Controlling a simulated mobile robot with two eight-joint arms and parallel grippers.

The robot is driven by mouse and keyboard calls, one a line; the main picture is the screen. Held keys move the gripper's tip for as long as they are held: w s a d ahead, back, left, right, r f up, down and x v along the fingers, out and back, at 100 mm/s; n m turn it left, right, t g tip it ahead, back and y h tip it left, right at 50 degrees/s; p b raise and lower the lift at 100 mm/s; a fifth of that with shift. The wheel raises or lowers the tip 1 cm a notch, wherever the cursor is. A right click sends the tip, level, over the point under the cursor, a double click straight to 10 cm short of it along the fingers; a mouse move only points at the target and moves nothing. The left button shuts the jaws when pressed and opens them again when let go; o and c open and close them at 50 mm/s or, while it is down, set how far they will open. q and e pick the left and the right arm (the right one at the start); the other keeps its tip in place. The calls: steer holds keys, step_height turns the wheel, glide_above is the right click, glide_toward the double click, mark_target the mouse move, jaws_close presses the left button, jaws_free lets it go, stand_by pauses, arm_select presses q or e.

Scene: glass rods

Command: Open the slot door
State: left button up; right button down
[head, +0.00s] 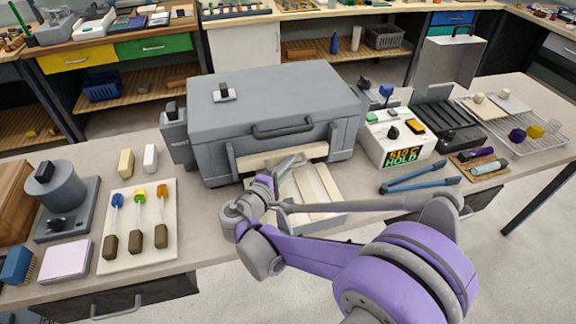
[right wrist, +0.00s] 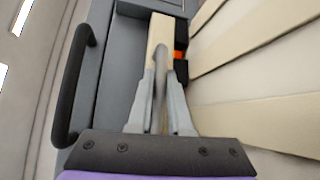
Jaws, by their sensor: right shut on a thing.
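The grey kiln (head: 270,100) stands on the bench with a black handle (head: 282,127) on its front. Below the handle is the slot door, a cream strip (head: 283,157) across the lower front; it also shows in the right wrist view (right wrist: 160,32). My right gripper (head: 290,165) is at the slot door, coming from the front. In the right wrist view its fingers (right wrist: 158,85) are closed around a thin grey bar in front of the cream strip. An orange patch (right wrist: 180,56) shows between dark parts beside the strip. My left gripper is out of view.
Cream boards (head: 312,190) lie in front of the kiln, under my right arm. A controller (head: 398,140) reading HOLD and blue tongs (head: 420,185) are to the right. A tray with several coloured rods (head: 137,240) lies on the left.

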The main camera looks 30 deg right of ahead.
mark_target(288, 155)
steer(key=shift+r, duration=0.1)
step_height(288, 155, up, 4)
steer(key=p, duration=0.2)
steer(key=shift+r+p, duration=0.15)
steer(key=shift+p, duration=0.25)
steer(key=c, duration=0.8)
jaws_free()
steer(key=shift+c, duration=0.2)
steer(key=shift+a, duration=0.1)
steer(key=v, duration=1)
steer(key=shift+s+a+b, duration=0.25)
steer(key=shift+a+b, duration=0.05)
steer(key=shift+b, duration=0.05)
